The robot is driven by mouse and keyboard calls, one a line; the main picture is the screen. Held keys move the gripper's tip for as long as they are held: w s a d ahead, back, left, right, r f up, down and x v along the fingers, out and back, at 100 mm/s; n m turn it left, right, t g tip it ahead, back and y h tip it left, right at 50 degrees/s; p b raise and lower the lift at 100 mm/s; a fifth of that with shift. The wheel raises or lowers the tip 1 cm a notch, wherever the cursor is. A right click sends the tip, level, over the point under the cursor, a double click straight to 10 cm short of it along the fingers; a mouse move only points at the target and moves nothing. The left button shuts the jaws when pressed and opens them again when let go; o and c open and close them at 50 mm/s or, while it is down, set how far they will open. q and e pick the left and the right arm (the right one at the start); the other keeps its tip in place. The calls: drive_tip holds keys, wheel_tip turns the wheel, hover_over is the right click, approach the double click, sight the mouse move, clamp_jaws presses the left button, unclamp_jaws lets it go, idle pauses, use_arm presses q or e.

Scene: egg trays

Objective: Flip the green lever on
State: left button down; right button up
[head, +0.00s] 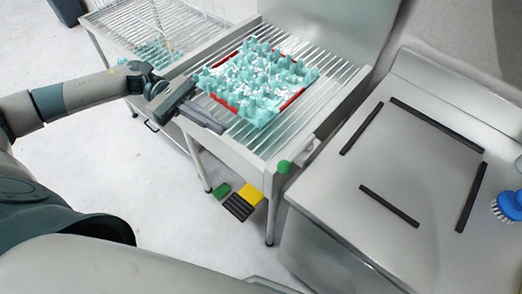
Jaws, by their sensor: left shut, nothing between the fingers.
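The green lever (284,167) shows as a round green knob at the front right corner of the metal roller table (262,141). My left gripper (222,130) is shut and empty, over the table's front left edge. It is to the left of and behind the green knob, well apart from it. My right gripper is not in view.
A teal egg tray (258,118) with white eggs sits on a red frame (222,101) on the rollers, close to my left gripper. Green, black and yellow pedals (251,194) lie below. A steel counter (338,200) with black strips stands right, with a blue brush (510,205).

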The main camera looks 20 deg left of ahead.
sight(298, 152)
use_arm(q)
drive_tip(key=shift+d, duration=0.1)
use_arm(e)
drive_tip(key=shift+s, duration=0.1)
